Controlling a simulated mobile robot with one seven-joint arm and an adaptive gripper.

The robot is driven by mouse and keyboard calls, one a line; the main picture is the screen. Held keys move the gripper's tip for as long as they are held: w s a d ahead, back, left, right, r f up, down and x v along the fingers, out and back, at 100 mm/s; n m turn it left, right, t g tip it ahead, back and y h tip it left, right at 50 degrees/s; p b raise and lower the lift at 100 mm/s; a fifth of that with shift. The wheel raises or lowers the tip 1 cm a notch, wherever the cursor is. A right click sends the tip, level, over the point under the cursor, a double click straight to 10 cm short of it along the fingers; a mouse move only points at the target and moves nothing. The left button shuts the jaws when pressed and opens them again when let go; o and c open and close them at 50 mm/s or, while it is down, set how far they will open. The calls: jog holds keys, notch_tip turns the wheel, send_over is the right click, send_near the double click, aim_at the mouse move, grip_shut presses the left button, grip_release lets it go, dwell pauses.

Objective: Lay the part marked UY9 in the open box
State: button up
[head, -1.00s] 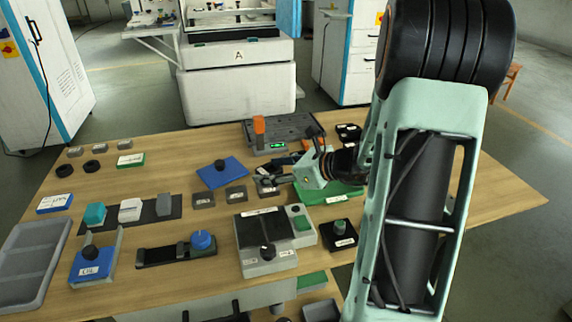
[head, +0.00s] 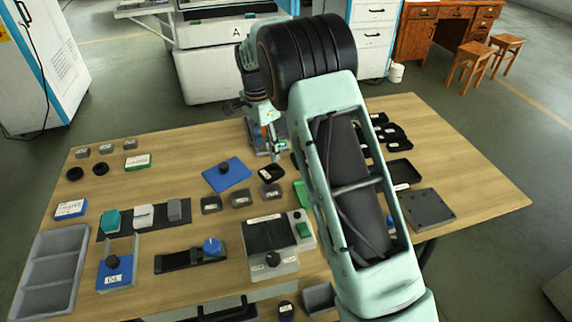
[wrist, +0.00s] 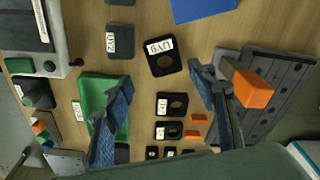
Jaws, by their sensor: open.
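The part marked UY9 (wrist: 162,57) is a black square-framed piece with a dark round opening and a white label. It lies flat on the wooden table, near the blue plate (wrist: 203,8). A black labelled piece right of the blue plate in the head view (head: 271,173) appears to be the same part. My gripper (wrist: 160,76) is open and empty. Its fingers stand apart to either side of the UY9 part's near edge, seemingly above the table. In the head view my gripper (head: 275,150) points down at the table's back. I cannot tell which container is the open box.
A part labelled UV2 (wrist: 120,41) and several black labelled parts lie near. An orange block (wrist: 252,88) stands on the grey plate (wrist: 275,100) beside my right finger. A green piece (wrist: 97,92) lies left. A grey compartment tray (head: 50,270) is at far left.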

aim_at(270, 167)
jog(key=f, duration=0.3)
jog(key=w+f, duration=0.1)
jog(key=f, duration=0.3)
jog(key=d+f, duration=0.1)
jog(key=f, duration=0.2)
jog(key=shift+w+f, duration=0.15)
jog(key=shift+f, duration=0.05)
jog(key=c, duration=1.2)
jog(key=shift+r, duration=0.1)
grip_shut()
jog(key=shift+r, duration=0.5)
notch_tip(270, 167, up, 2)
jog(key=shift+a+r, duration=0.1)
jog(key=shift+r, duration=0.1)
jog(key=s+d+r, duration=0.2)
jog(key=s+r, duration=0.7)
jog(key=s, duration=0.5)
jog(key=shift+d+r+b, duration=0.15)
jog(key=shift+r+b, duration=0.15)
jog(key=shift+b, duration=0.1)
